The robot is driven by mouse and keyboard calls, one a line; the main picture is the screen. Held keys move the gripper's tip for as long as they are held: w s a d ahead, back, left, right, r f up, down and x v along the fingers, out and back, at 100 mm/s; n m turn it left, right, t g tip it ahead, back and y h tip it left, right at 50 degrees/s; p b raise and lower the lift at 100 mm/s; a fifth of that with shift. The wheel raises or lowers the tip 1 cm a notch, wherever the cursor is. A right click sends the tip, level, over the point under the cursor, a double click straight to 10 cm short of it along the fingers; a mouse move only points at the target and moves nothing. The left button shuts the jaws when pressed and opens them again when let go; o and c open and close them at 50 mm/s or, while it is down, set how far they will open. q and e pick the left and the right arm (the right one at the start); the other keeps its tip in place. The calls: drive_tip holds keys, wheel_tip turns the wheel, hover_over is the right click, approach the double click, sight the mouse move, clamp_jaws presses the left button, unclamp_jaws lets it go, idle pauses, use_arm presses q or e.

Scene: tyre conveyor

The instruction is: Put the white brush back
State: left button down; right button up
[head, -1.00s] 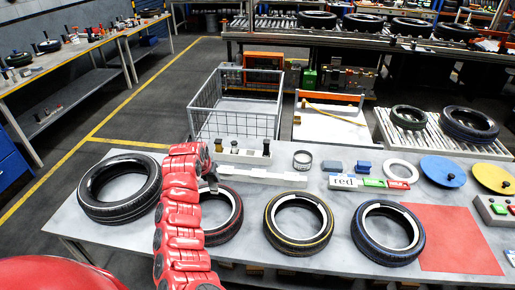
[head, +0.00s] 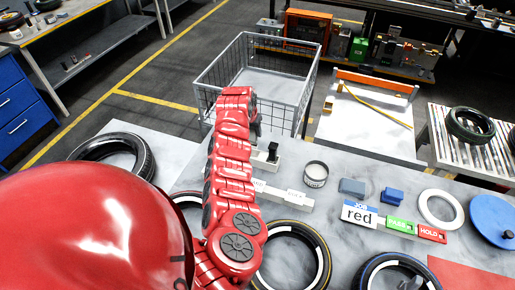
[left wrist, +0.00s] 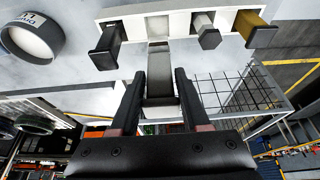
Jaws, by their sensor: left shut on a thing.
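The white brush (left wrist: 159,88) is between the fingers of my left gripper (left wrist: 160,76), which is shut on it. Its upper end in the left wrist view meets the white brush rack (left wrist: 215,18), between a black-handled brush (left wrist: 106,46) and a grey-handled one (left wrist: 207,32). I cannot tell how far it sits in its slot. A yellow-handled brush (left wrist: 255,29) is further right. In the head view my left gripper (head: 257,126) is mostly behind my red arm, beside the rack (head: 262,163); the white brush is hidden there. My right gripper is not in view.
A wire basket (head: 212,75) stands behind the table. Tyres (head: 293,250) lie along the front.

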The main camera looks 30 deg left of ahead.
sight(253, 146)
use_arm(q)
wheel_tip(253, 146, down, 8)
drive_tip(key=b, duration=0.2)
drive_tip(key=shift+s+b, duration=0.1)
drive_tip(key=shift+b, duration=0.25)
drive_tip(key=shift+f, duration=0.1)
drive_tip(key=shift+c, duration=1.9)
unclamp_jaws()
